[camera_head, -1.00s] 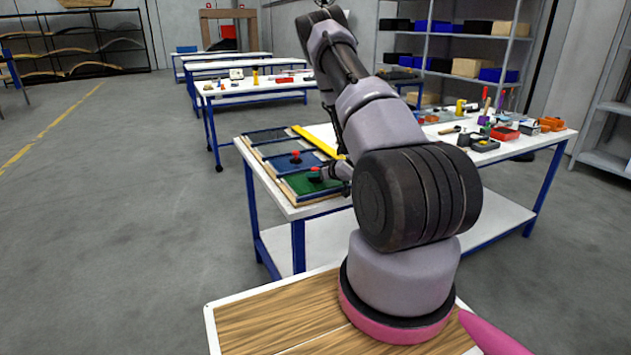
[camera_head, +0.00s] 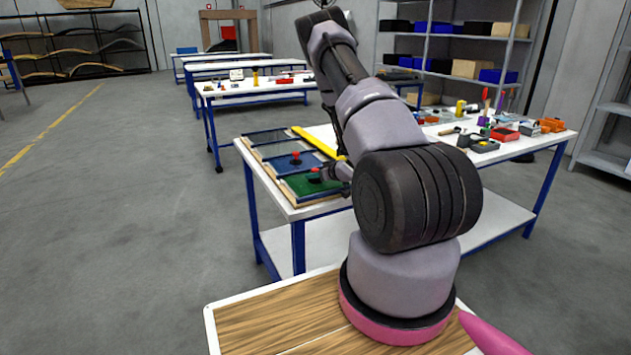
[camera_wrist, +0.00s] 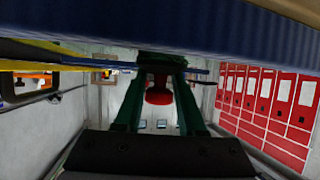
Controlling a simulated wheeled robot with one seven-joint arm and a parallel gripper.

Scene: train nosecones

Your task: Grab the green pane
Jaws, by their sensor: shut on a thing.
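The green pane (camera_head: 306,187) lies flat at the near end of a row of panes on the table's left side. A small red knob (camera_head: 315,170) stands on it. My gripper (camera_head: 321,172) comes in from the right, low over the pane at this knob. In the wrist view the red knob (camera_wrist: 158,96) sits between the two green fingers of my gripper (camera_wrist: 158,88), which are shut on it. The contact itself is partly hidden, and whether the pane is raised cannot be told.
A blue pane (camera_head: 290,162) with a red knob lies just behind the green one. A dark pane (camera_head: 268,137) and a yellow bar (camera_head: 318,143) lie beyond. Tools and small boxes cover the right of the table (camera_head: 325,213). Open floor is to the left.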

